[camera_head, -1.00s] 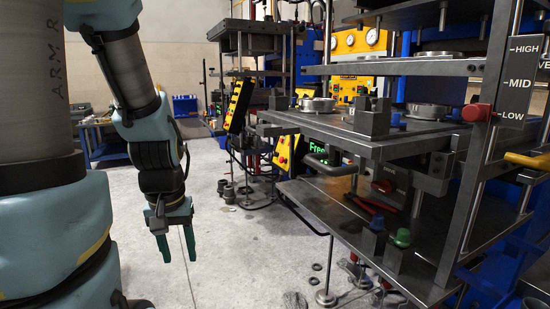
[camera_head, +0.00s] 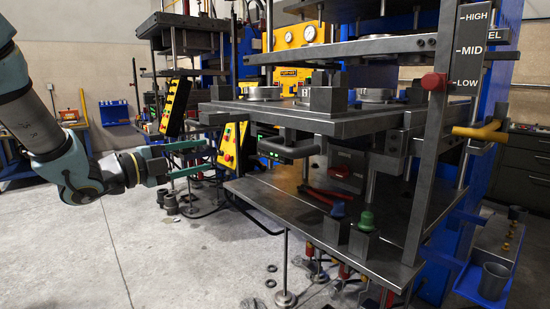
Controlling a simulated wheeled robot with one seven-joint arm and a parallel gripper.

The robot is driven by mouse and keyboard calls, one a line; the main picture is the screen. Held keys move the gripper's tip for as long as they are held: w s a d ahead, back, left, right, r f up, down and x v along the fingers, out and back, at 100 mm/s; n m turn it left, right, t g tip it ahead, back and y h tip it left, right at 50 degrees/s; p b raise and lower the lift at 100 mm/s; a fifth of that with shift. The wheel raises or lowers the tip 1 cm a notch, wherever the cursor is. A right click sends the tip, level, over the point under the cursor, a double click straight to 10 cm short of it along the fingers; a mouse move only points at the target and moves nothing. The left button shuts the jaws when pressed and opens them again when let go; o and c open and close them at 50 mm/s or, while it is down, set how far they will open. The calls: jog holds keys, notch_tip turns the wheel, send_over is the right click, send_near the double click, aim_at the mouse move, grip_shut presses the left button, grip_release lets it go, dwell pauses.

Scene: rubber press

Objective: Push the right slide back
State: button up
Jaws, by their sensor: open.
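The right slide (camera_head: 345,127) is a thick dark metal plate on the nearer press. It juts out toward the left of the frame, with round metal moulds (camera_head: 262,93) and dark blocks on top. A dark bar handle (camera_head: 290,150) hangs under its front edge. My gripper (camera_head: 205,157) is left of the slide, roughly at handle height, with its green fingers pointing right. The fingers are apart with nothing between them. A gap shows in the picture between the fingertips and the handle; the depth between them is hard to tell.
A lower metal shelf (camera_head: 300,220) with a blue and a green knob (camera_head: 366,221) lies below the slide. A yellow button box (camera_head: 232,146) stands behind my fingers. A red knob (camera_head: 434,81) sits on the right post. The floor at left (camera_head: 60,250) is clear.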

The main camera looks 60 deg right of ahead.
jog(key=s+d+r+m+g+y, duration=0.1)
jog(key=s+m+g+y, duration=0.1)
jog(key=s+m+g, duration=0.85)
jog(key=s+d+r+n+t+p, duration=0.1)
jog(key=s+d+p, duration=0.3)
jog(key=s+d, duration=0.4)
jog(key=shift+s+r+n+t, duration=0.2)
jog(key=shift+r+n+t, duration=0.15)
jog(key=shift+r+n, duration=0.3)
jog(key=shift+c, duration=0.3)
grip_shut()
jog(key=shift+f, duration=0.1)
